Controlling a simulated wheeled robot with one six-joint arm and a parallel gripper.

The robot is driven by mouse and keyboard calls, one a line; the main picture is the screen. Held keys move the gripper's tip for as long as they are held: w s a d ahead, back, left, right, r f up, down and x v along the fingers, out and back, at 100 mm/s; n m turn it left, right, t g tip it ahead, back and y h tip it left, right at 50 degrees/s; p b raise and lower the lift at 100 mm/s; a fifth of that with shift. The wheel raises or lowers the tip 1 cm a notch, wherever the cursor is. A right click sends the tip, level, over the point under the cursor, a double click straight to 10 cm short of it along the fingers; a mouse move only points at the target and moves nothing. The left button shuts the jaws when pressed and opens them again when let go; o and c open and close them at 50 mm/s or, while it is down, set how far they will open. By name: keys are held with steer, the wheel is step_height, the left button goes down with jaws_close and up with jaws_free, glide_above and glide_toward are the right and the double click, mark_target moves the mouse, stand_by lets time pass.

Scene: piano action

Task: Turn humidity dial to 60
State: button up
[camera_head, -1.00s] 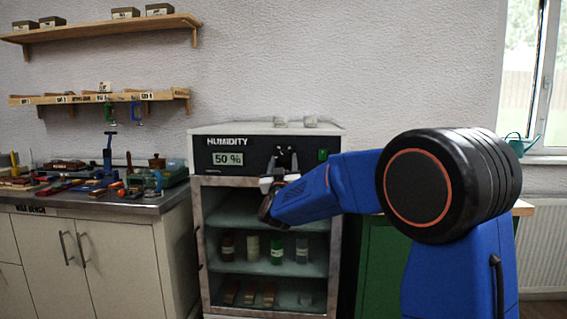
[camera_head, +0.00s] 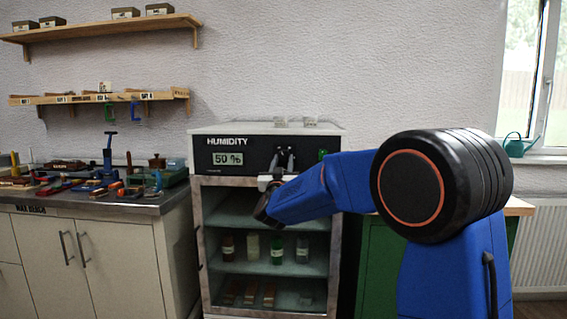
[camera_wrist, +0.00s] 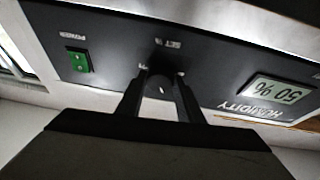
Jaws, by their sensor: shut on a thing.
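The humidity cabinet (camera_head: 197,188) has a black front panel (camera_head: 250,144) with a display (camera_head: 226,159) reading 50 %. The display also shows upside down in the wrist view (camera_wrist: 283,92). My gripper (camera_head: 284,160) is at the right half of the panel. In the wrist view my gripper (camera_wrist: 160,82) has its two fingers on either side of the dark round dial (camera_wrist: 163,86), shut on it. A small pale mark shows on the dial. The fingers hide part of the dial and of the lettering around it.
A green power switch (camera_wrist: 78,61) sits on the panel beside the dial. Bottles (camera_head: 277,250) stand on a shelf inside the cabinet. A cluttered workbench (camera_head: 150,208) is to the left, and a green cabinet (camera_head: 378,265) is to the right.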

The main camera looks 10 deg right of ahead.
steer(key=m+h, duration=0.1)
steer(key=m, duration=0.2)
steer(key=m+g+h, duration=0.1)
steer(key=m, duration=0.2)
steer(key=m+g+h, duration=0.1)
steer(key=m, duration=0.1)
steer(key=shift+w+a+r+m+h, duration=0.1)
steer(key=shift+a+r+m+h, duration=0.05)
steer(key=shift+a+m+h, duration=0.2)
steer(key=m+g, duration=0.1)
steer(key=m, duration=0.3)
steer(key=m+g+h, duration=0.1)
steer(key=m+g, duration=0.1)
steer(key=m, duration=0.1)
steer(key=shift+a+r+m+g, duration=0.2)
steer(key=shift+m+g, duration=0.1)
steer(key=shift+m, duration=0.05)
steer(key=o, duration=1.1)
steer(key=shift+c, duration=0.2)
steer(key=v, duration=1.7)
steer(key=shift+a, duration=0.1)
